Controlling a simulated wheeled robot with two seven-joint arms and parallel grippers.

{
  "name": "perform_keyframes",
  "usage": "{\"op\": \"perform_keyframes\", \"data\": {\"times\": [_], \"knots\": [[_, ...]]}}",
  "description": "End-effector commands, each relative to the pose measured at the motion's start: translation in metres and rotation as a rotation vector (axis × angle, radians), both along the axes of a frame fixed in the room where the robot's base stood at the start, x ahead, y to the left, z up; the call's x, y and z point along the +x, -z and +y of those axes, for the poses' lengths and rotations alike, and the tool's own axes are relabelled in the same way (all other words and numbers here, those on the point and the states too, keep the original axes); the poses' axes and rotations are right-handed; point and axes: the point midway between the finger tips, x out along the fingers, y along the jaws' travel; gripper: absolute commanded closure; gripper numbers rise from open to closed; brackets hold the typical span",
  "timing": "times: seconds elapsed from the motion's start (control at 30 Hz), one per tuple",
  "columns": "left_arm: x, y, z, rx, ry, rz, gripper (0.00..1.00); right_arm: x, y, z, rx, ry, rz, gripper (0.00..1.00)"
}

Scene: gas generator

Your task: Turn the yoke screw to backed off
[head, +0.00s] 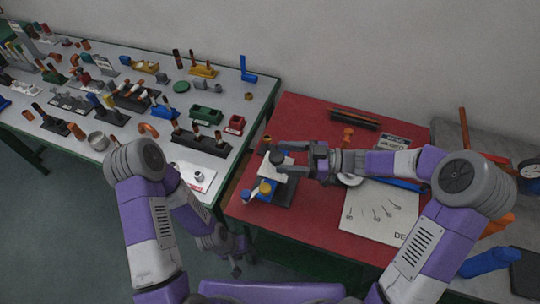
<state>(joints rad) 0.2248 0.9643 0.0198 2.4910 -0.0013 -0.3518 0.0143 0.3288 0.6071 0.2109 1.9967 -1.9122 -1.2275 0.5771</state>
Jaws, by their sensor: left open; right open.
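A small apparatus with blue, yellow and dark parts stands on a dark base (287,193) at the left side of the red table top (320,222). A dark round knob (276,157) at its upper part may be the yoke screw, but it is too small to be sure. My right gripper (284,158) reaches in from the right, open, with its fingers at either side of the knob. I cannot tell whether they touch it. My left gripper (237,264) hangs low in front of the tables, open and away from the apparatus.
A grey table (232,93) at the left is crowded with racks, tools and small parts. The red table also holds a paper sheet with drawings (378,212), a dark tray (354,119) and a label card (393,143). A grey surface at the right holds a gauge (530,169).

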Motion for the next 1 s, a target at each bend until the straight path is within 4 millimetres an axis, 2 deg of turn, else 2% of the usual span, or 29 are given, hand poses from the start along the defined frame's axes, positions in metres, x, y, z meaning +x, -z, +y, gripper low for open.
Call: {"op": "perform_keyframes", "data": {"times": [0.1, 0.3, 0.67, 0.9, 0.97, 1.0], "knots": [[0.0, 0.004, 0.0, 0.0, 0.0, 0.0, 0.57, 0.0, 0.001, 0.021, 0.001, -0.004, 0.0, 0.31], [0.0, 0.008, 0.0, 0.0, 0.0, 0.0, 0.57, 0.002, 0.001, 0.043, 0.002, -0.001, 0.0, 0.31], [0.0, 0.008, 0.0, 0.0, 0.0, 0.0, 0.57, 0.002, 0.0, 0.048, 0.001, 0.001, 0.0, 0.33], [0.0, 0.008, 0.0, 0.0, 0.0, 0.0, 0.57, 0.002, 0.0, 0.048, 0.001, 0.001, 0.0, 0.7], [0.0, 0.008, 0.0, 0.0, 0.0, 0.0, 0.57, 0.002, 0.0, 0.048, 0.001, 0.001, 0.001, 0.79], [0.0, 0.008, 0.0, 0.0, 0.0, 0.0, 0.57, 0.002, 0.0, 0.048, 0.001, 0.0, 0.001, 0.8]]}}
